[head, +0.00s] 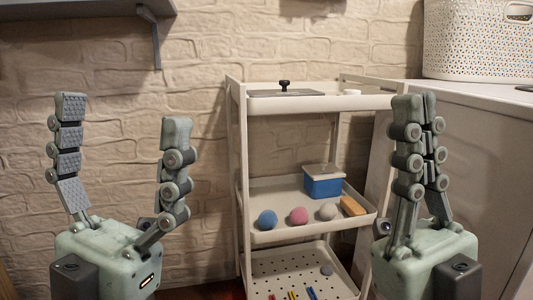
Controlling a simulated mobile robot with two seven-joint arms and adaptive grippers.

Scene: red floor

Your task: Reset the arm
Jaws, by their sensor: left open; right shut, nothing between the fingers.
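My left gripper (124,106) is upright at the left of the head view, in front of the brick wall. Its two fingers stand wide apart with nothing between them. My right gripper (414,98) is upright at the right, in front of the right side of the shelf cart. Its two fingers are closed together and hold nothing. Neither gripper appears to touch anything. The arms below the gripper bodies are out of view.
A white shelf cart (318,103) stands between the grippers. Its middle shelf holds a blue box (323,186), a blue ball (267,219), a pink ball (298,215) and other items. A white perforated basket (478,42) sits on a white surface at right. A grey wall shelf (80,10) is upper left.

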